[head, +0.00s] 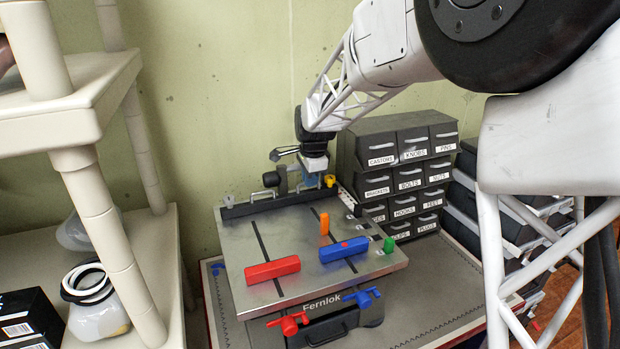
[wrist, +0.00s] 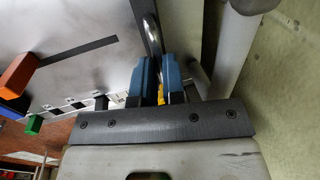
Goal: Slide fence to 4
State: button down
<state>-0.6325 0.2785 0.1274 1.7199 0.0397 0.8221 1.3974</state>
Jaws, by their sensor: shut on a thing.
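The fence (head: 245,207) appears to be the dark bar across the back of the grey Fernlok machine table (head: 225,244). My gripper (head: 313,178) is at the back right of that table, by the bar's right end. In the wrist view the blue fingers of my gripper (wrist: 156,65) are shut on a shiny curved metal handle (wrist: 151,32), which seems to belong to the fence. A yellow piece (head: 330,180) sits beside the fingers. A white scale (wrist: 75,106) runs along the table's right edge; its numbers are too small to read.
Red and blue levers (head: 288,323) are at the front. Labelled drawers (head: 410,180) stand close on the right, a wall behind.

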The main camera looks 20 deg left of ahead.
jog(key=shift+s+d, duration=0.7)
jog(key=shift+d, duration=0.05)
jog(key=c, duration=1.2)
grip_release()
jog(key=shift+r, duration=0.1)
notch_tip(320, 180, up, 8)
jog(key=s+d, duration=0.1)
jog(key=shift+f, duration=0.25)
